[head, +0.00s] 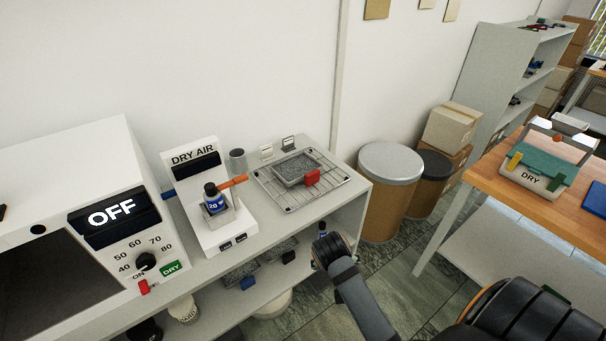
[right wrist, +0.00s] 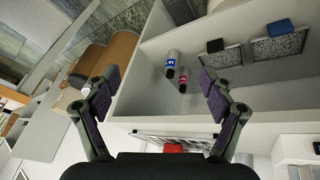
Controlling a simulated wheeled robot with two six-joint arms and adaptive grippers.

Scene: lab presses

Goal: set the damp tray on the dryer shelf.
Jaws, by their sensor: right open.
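A shallow tray of grey granules with a red handle (head: 297,170) sits on a wire rack (head: 333,187) on the bench top; dampness cannot be judged. Its red handle shows in the right wrist view (right wrist: 173,149). The white dryer (head: 108,165) at left reads OFF and has a dark front; its inside is hidden. My right gripper (right wrist: 157,88) is open and empty, apart from the tray. In the head view my right arm is right of the bench front. My left gripper is not in view.
A dry air stand (head: 196,160) with a blue bottle is between dryer and rack. Trays with blue (head: 247,283) and black handles lie on the lower shelf. Drums (head: 391,190) stand right of the bench. A wooden table (head: 480,180) holds a caddy marked DRY.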

